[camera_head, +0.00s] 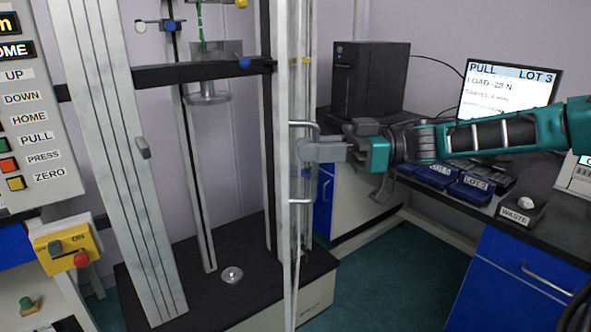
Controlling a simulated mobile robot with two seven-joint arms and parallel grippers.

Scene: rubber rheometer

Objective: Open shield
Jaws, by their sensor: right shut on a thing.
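The shield (291,255) stands upright at the right front of the testing machine. It shows as a narrow, nearly edge-on panel, so I cannot tell exactly how far it stands from the frame. Its metal bar handle (301,201) sticks out to the right. My right gripper (304,150) comes in from the right and is shut on the handle, below its upper bend. The gripped part is partly hidden by the fingers. My left gripper is out of view.
The machine has a black base (200,270), grey columns and a crosshead (160,74). A yellow switch box (68,243) and button panel (35,110) are at left. At right, a black desk holds a black box (370,78), monitor (510,92), blue bins and a waste tray (520,209).

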